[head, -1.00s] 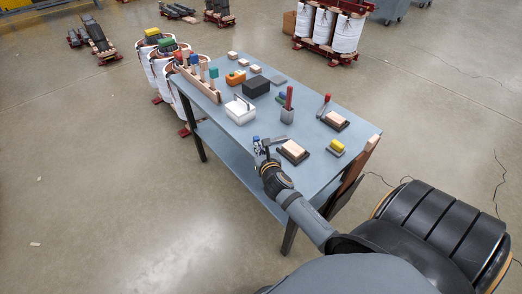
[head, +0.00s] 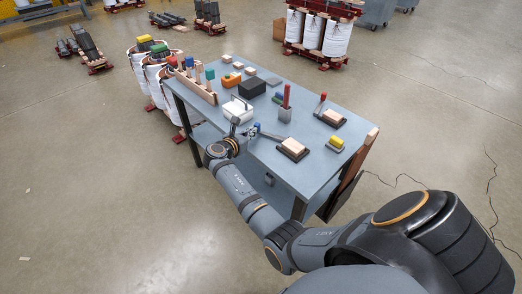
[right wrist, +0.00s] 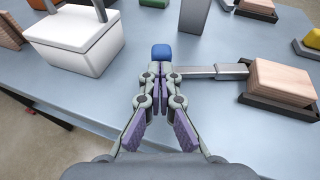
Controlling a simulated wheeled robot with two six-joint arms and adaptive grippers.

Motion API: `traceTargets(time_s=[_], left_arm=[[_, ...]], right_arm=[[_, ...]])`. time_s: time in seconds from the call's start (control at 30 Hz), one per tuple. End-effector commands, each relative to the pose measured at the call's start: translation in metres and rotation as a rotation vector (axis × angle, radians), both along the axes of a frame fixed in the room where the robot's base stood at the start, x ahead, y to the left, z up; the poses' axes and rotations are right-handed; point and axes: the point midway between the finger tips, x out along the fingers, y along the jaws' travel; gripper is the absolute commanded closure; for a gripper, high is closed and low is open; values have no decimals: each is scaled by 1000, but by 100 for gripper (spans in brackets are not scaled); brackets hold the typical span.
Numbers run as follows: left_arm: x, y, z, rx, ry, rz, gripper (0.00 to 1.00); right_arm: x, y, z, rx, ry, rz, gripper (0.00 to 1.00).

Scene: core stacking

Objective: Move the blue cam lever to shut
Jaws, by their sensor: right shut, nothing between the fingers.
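The blue cam lever lies out flat to the left from its dark base, which carries a light wood block (head: 293,146). Its blue knob (right wrist: 161,52) shows just beyond my fingertips in the right wrist view, and its grey bar (right wrist: 210,71) runs right to the wood block (right wrist: 283,80). My right gripper (right wrist: 160,70) is shut and empty, its tips close to the knob; whether they touch it I cannot tell. In the head view the right gripper (head: 244,131) is at the table's near-left edge, beside the lever's end. My left gripper is not in view.
A white box with a handle (right wrist: 75,35) stands left of the gripper. A second lever, with a red grip (head: 323,97), stands up behind on its own base. A grey holder with a red piece (head: 286,105) and a yellow block (head: 337,142) are also on the table (head: 275,165).

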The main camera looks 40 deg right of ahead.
Motion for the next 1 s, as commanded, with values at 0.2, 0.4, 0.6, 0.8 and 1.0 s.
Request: traceTargets(time_s=[0.2, 0.4, 0.6, 0.8, 1.0], left_arm=[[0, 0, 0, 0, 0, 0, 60], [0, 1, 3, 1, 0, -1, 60], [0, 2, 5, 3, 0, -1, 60], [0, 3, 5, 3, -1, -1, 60], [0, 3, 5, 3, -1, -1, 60]], right_arm=[[12, -12, 1, -2, -1, -68, 100], [19, -19, 1, -1, 1, -66, 100], [23, -24, 0, -1, 1, -65, 100], [24, -25, 0, 0, 1, -64, 100], [24, -25, 0, 0, 1, -63, 100]])
